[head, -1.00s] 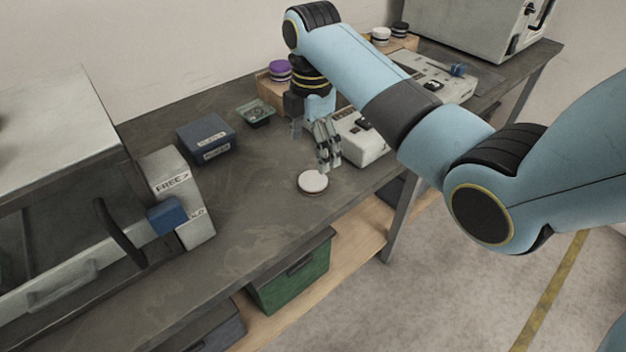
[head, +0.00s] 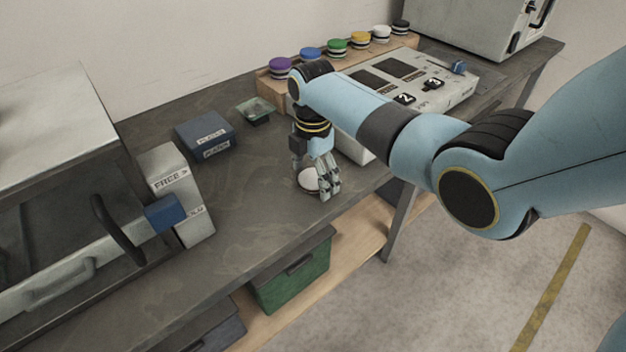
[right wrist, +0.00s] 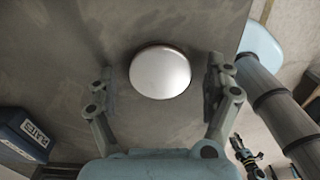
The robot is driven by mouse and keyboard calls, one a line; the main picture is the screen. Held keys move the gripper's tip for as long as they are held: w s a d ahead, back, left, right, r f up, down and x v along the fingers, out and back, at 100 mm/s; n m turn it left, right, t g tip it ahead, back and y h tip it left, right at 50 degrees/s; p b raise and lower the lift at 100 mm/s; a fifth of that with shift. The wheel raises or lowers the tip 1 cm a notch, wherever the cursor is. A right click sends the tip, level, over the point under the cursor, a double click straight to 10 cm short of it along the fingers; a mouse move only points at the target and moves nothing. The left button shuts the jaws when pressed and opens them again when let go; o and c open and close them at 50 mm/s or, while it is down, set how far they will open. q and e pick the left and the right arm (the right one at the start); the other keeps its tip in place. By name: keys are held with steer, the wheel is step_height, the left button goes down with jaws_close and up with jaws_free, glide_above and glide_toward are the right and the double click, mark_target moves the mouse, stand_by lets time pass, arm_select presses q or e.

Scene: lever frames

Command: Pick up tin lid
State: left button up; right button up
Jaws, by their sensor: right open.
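The tin lid (head: 308,180) is a pale round disc lying flat on the dark workbench. In the right wrist view the lid (right wrist: 160,71) shows whole, with a thin brownish edge along its far side. My right gripper (head: 318,192) points down over the lid, and its fingers hide part of it in the head view. In the right wrist view the right gripper (right wrist: 162,85) is open, with one finger on each side of the lid and a gap on both sides. Whether the fingertips touch the bench is unclear.
A blue box (head: 207,135) labelled PLATES and a small green tray (head: 254,111) stand behind and left. A grey machine (head: 400,85) and a wooden rack (head: 268,88) with several coloured round pieces stand behind the arm. The bench (head: 240,215) is clear left of the lid.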

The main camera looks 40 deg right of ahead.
steer(key=c, duration=1.1)
steer(key=shift+o, duration=0.2)
steer(key=shift+r, duration=0.1)
